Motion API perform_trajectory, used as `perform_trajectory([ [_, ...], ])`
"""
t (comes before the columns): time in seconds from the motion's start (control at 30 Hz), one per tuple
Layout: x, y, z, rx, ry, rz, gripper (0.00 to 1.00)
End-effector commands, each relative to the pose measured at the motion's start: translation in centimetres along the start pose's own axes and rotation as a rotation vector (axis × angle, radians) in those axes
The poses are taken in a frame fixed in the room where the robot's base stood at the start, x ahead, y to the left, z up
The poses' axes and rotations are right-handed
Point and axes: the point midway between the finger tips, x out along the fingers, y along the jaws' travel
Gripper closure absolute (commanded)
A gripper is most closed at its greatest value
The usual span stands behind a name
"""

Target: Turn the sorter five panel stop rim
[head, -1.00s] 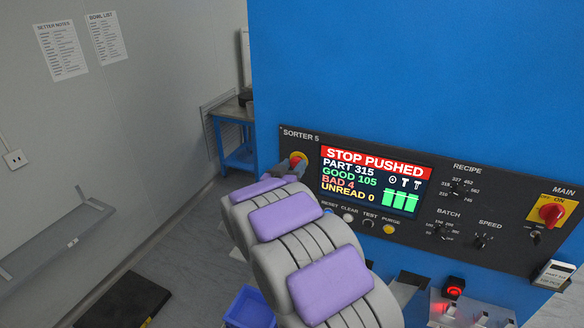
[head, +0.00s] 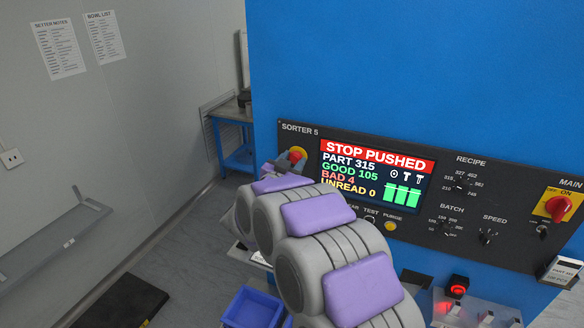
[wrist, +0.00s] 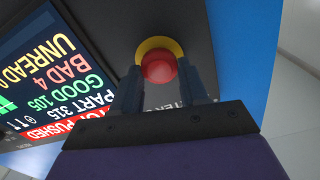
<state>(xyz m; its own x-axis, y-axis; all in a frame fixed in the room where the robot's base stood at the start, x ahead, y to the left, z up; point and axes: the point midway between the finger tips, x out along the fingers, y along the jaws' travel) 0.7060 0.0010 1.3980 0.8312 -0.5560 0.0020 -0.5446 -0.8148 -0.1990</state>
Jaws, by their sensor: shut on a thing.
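The red stop button (head: 295,154) with its yellow ring sits at the left end of the dark Sorter 5 panel (head: 300,144). In the wrist view the red cap (wrist: 158,67) and its yellow rim (wrist: 160,43) show between the two fingers. My gripper (wrist: 162,72) is shut on the stop button from both sides. In the head view my purple and grey arm hides the lower part of the button. The screen (head: 374,174) beside it reads STOP PUSHED, part 315, good 105, bad 4, unread 0.
Right of the screen are recipe, batch and speed knobs (head: 488,237) and a red main switch (head: 558,207) on yellow. A lit red button box (head: 457,287) stands below the panel. A blue bin (head: 251,309) is under my arm. A blue bench (head: 238,150) stands behind.

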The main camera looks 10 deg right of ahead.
Motion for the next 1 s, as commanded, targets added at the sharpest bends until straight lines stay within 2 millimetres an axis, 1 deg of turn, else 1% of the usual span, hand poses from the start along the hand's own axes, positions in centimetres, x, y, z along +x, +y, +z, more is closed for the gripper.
perform_trajectory([
  [0.03, -0.08, 0.07, 0.60, 0.033, -0.008, -0.001, 0.87],
  [0.2, -0.06, 0.11, 0.54, 0.141, -0.008, 0.000, 0.87],
  [0.4, -0.03, 0.05, 0.50, 0.222, -0.008, -0.001, 0.87],
  [0.6, 0.01, 0.11, 0.47, 0.259, -0.009, 0.001, 0.87],
  [1.0, 0.01, 0.11, 0.43, 0.264, -0.009, 0.001, 0.87],
])
